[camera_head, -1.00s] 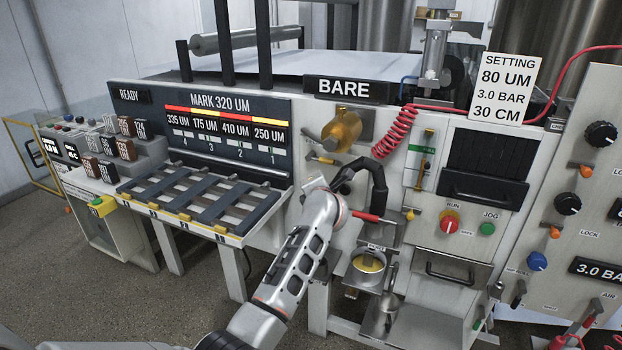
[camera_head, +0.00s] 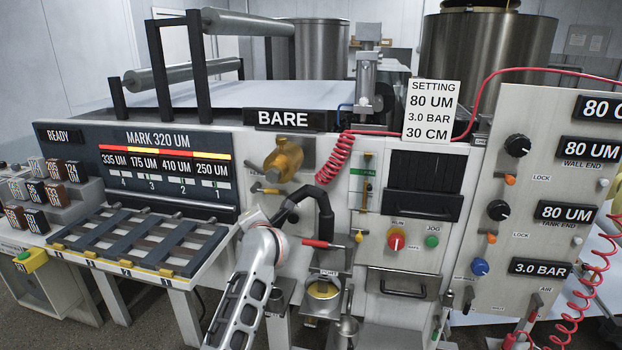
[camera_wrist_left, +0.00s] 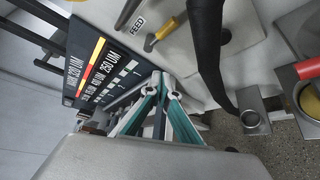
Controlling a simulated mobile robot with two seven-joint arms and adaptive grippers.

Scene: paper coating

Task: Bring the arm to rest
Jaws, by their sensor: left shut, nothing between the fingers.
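My left arm (camera_head: 245,290) comes up from the bottom of the head view, in front of the machine. Its wrist end is beside a black bent pipe (camera_head: 325,210) and a red handle (camera_head: 322,244); whether it touches them I cannot tell. The left gripper is mostly hidden behind the arm there. In the left wrist view its teal fingers (camera_wrist_left: 158,80) come together, shut and empty. They are seen against the panel with the thickness display (camera_wrist_left: 95,70), with the black pipe (camera_wrist_left: 207,50) to their right. My right gripper is not in view.
A slotted rack (camera_head: 130,240) stands left of the arm. A metal cup (camera_head: 323,291) sits low to its right. The control panel (camera_head: 450,225), a coiled red hose (camera_head: 335,160) and a knob panel (camera_head: 520,235) are further right. Bare floor shows at lower left.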

